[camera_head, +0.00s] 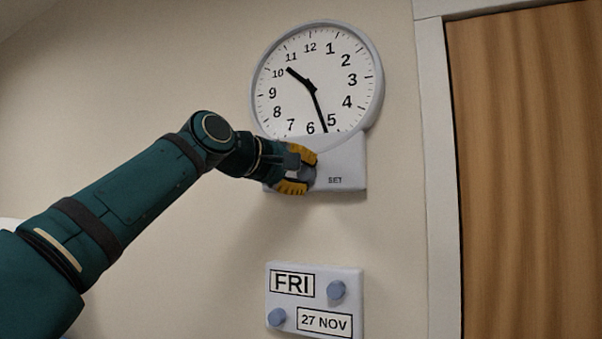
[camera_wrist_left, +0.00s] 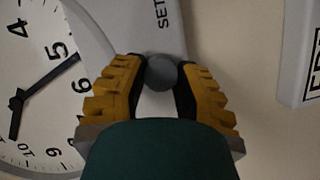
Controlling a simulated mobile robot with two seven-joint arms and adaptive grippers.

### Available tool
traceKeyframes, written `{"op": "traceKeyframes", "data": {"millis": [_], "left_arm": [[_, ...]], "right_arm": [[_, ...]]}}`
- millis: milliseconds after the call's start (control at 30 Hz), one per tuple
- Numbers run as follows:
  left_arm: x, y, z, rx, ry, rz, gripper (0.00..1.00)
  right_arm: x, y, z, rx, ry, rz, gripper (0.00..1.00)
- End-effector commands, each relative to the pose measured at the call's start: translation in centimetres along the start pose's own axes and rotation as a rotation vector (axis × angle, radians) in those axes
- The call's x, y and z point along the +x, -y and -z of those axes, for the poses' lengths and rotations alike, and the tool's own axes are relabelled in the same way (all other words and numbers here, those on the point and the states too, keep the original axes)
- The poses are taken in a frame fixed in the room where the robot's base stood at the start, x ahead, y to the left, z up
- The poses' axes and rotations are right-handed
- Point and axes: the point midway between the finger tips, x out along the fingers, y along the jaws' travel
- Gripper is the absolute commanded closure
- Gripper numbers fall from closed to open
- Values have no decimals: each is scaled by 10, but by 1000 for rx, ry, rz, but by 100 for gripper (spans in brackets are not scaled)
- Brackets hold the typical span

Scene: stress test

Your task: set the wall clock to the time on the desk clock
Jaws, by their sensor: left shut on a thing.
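The wall clock (camera_head: 348,100) is round, with a white face and a grey rim. Its short hand points near 10 and its long hand points between 5 and 6. Part of its face also shows turned in the left wrist view (camera_wrist_left: 28,60). Below the face is a pale panel (camera_head: 346,165) marked SET. My left gripper (camera_head: 306,170) is at the left part of this panel, its yellow fingers shut on a round grey knob (camera_wrist_left: 160,70). The fingers partly hide the knob in the head view. No desk clock shows, and my right gripper is not in view.
A calendar plate (camera_head: 350,290) reading FRI and 27 NOV, with two blue-grey knobs, is on the wall below the clock. A wooden door (camera_head: 530,170) with a white frame (camera_head: 438,180) is at the right. The wall left of the clock is bare.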

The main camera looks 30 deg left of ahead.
Motion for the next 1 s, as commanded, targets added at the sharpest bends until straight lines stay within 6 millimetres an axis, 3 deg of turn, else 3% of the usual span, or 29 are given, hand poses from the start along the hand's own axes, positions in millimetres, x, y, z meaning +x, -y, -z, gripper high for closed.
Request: {"op": "traceKeyframes", "data": {"millis": [400,1000], "left_arm": [[0,-2,0,222,-1,90,100],[0,-2,0,272,-1,112,100]], "right_arm": [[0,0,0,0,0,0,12],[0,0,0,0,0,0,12]]}}
